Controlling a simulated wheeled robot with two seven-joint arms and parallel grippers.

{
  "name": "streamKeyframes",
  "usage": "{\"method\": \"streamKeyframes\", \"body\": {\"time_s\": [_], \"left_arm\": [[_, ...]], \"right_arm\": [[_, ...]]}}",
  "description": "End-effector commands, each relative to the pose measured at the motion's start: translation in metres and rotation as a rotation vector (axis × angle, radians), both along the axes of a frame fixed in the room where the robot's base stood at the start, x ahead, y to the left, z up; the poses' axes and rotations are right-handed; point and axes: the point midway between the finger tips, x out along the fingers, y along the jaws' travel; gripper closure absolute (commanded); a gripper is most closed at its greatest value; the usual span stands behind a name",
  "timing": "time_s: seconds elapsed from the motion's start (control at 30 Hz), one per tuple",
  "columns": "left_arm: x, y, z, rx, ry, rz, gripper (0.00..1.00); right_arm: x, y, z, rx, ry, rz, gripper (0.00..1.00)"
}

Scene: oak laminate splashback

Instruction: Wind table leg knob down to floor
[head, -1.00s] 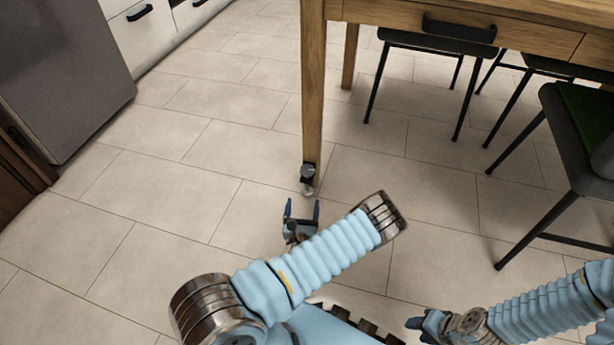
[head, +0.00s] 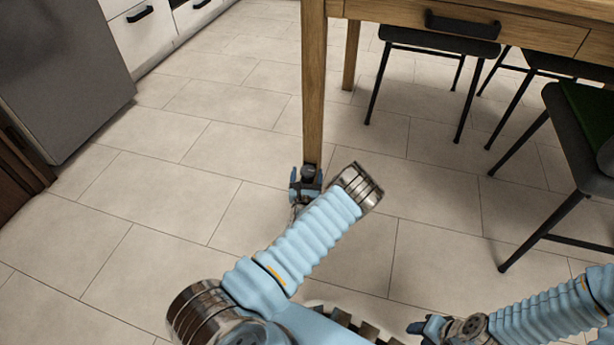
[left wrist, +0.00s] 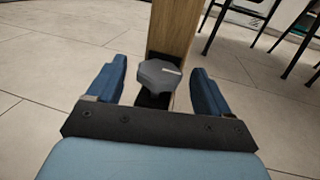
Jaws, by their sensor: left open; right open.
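The wooden table leg (head: 313,90) stands at the near left corner of the table and also shows in the left wrist view (left wrist: 174,30). The dark grey, faceted knob (left wrist: 158,75) is at the leg's lower end, with a pale mark on its top. My left gripper (left wrist: 158,82) is open, its blue fingers on either side of the knob, with a visible gap on each side. In the head view the left gripper (head: 306,182) is at the leg's foot and partly hides it. My right gripper (head: 418,327) is at the bottom right, away from the leg, its fingers hard to make out.
Black chairs (head: 572,130) stand under and beside the table (head: 400,15) on the right. A grey fridge (head: 65,80) and white cabinets (head: 140,40) are at the left. The tiled floor (head: 165,190) left of the leg is clear.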

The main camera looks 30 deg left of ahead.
Motion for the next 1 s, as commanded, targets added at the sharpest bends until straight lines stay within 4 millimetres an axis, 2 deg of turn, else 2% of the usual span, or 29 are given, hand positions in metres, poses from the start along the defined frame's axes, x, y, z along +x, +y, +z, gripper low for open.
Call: {"method": "streamKeyframes", "body": {"time_s": [0.07,0.4,0.73,1.0], "left_arm": [[-0.0001,-0.0002,0.0000,0.000,0.000,0.000,0.23],[-0.0004,-0.0004,0.0000,0.000,0.000,0.000,0.75],[-0.0011,0.0008,-0.0002,0.002,0.001,-0.050,0.77],[-0.0030,0.0051,-0.0012,0.004,0.004,-0.225,0.77]], "right_arm": [[0.0000,0.0000,0.0000,0.000,0.000,0.000,0.57],[0.0000,0.0000,0.0000,0.000,0.000,0.000,0.57],[0.0000,0.0000,0.0000,0.000,0.000,0.000,0.57],[0.0000,0.0000,0.0001,0.000,0.000,0.000,0.57]]}}
